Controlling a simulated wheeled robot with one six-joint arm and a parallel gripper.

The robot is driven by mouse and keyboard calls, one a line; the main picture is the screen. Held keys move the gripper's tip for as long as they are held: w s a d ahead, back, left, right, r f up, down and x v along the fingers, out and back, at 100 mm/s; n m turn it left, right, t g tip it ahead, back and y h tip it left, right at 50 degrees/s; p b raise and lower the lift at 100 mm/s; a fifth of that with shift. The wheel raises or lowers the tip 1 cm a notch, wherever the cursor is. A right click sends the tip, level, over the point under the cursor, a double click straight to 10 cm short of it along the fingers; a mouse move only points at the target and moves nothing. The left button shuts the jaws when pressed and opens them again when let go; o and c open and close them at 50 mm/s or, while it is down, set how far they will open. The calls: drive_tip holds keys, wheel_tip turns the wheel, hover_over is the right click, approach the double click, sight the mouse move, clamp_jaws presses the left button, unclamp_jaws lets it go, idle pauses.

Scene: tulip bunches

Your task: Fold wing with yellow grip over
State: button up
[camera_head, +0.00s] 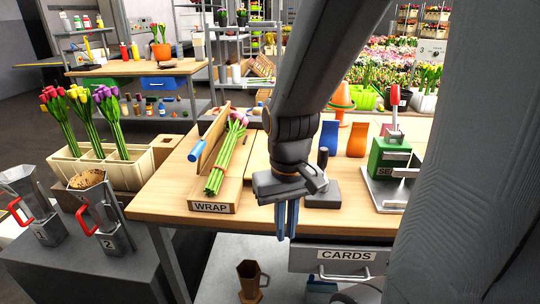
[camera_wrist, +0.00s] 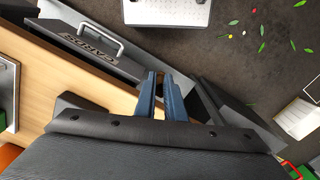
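The wrap station (camera_head: 211,207) lies on the left of the wooden table, with a tulip bunch (camera_head: 226,160) on it. A tan wing (camera_head: 212,138) stands raised along the bunch's left side. A blue grip (camera_head: 198,151) shows at its near left. I cannot make out a yellow grip; my arm hides part of the table right of the station. My gripper (camera_head: 286,232) points down near the table's front edge, right of the station and apart from it. In the wrist view its blue fingers (camera_wrist: 160,84) stand a little apart with nothing between them.
The CARDS drawer (camera_head: 345,256) is below the table edge; it also shows in the wrist view (camera_wrist: 92,48). A green sealing device (camera_head: 391,158) stands at right, and a planter (camera_head: 72,170) with tulips at left. Two metal jugs with red handles stand front left.

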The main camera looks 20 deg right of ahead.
drive_tip(key=o, duration=0.3)
drive_tip(key=shift+w+r+p, duration=0.25)
drive_tip(key=shift+r+p, duration=0.05)
drive_tip(key=shift+o, duration=1.4)
drive_tip(key=w+d+r+m+p, duration=0.2)
drive_tip(key=w+r+p, duration=0.3)
drive_tip(key=w+p, duration=0.1)
drive_tip(key=shift+w+g+h+p, duration=0.3)
drive_tip(key=shift+h+p, duration=0.1)
drive_tip(key=shift+p, duration=0.2)
drive_tip(key=w+d+r+m+h+p, duration=0.1)
drive_tip(key=w+d+r+m+p, duration=0.1)
drive_tip(key=w+p, duration=0.6)
drive_tip(key=shift+m, duration=0.3)
drive_tip(key=shift+s+d+f+p, duration=0.1)
drive_tip(key=shift+d+f+p, duration=0.25)
drive_tip(key=shift+f, duration=0.9)
drive_tip(key=shift+w+d+f+p, duration=0.15)
drive_tip(key=shift+f+p, duration=0.25)
drive_tip(key=shift+f, duration=0.85)
drive_tip(key=shift+s+d+f+p, duration=0.15)
drive_tip(key=shift+d+f+p, duration=0.2)
drive_tip(key=shift+f, duration=0.9)
clamp_jaws()
